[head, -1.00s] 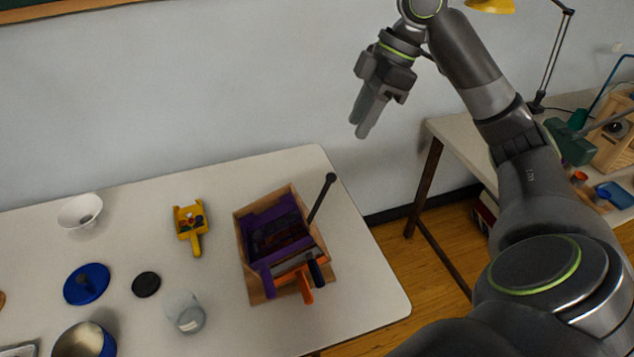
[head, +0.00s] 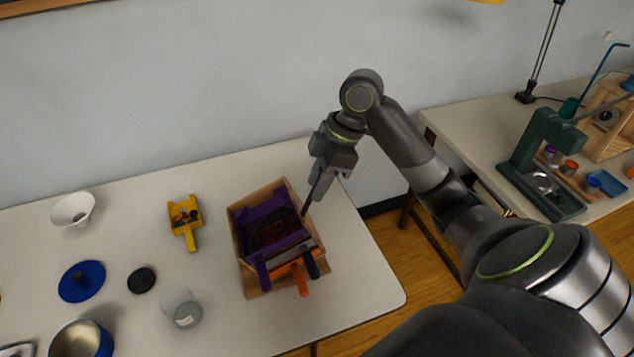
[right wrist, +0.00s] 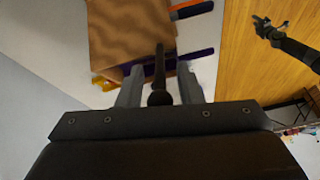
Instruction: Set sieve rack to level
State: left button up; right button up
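The sieve rack is a wooden box (head: 240,254) with purple parts (head: 250,220) and a dark mesh inside, on the right part of the table; I cannot tell its tilt. Orange (head: 300,280) and dark handles stick out at its front. A black lever (head: 306,207) rises from its right side. My right gripper (head: 326,184) is at the lever's upper end. In the right wrist view its fingers (right wrist: 160,90) stand apart, with the lever and its round knob (right wrist: 160,98) between them, gaps on both sides. What seems my left gripper (right wrist: 268,27) shows small there, its fingers unclear.
Left of the rack lie a yellow scoop (head: 185,215), a black disc (head: 142,280), a clear jar (head: 181,308), a blue lid (head: 82,281), a white bowl (head: 73,209) and a blue-sided pot (head: 80,340). A second table with a green press (head: 535,150) stands at right.

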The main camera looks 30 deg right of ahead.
jog(key=shift+a+f, duration=0.2)
jog(key=shift+f, duration=0.3)
grip_shut()
jog(key=s+d+f+y, duration=0.1)
jog(key=d+f+y, duration=0.3)
jog(key=d, duration=0.1)
jog(key=shift+d+t+p, duration=0.15)
jog(key=shift+t+p, duration=0.2)
jog(key=shift+t, duration=0.05)
jog(key=shift+s+r, duration=0.1)
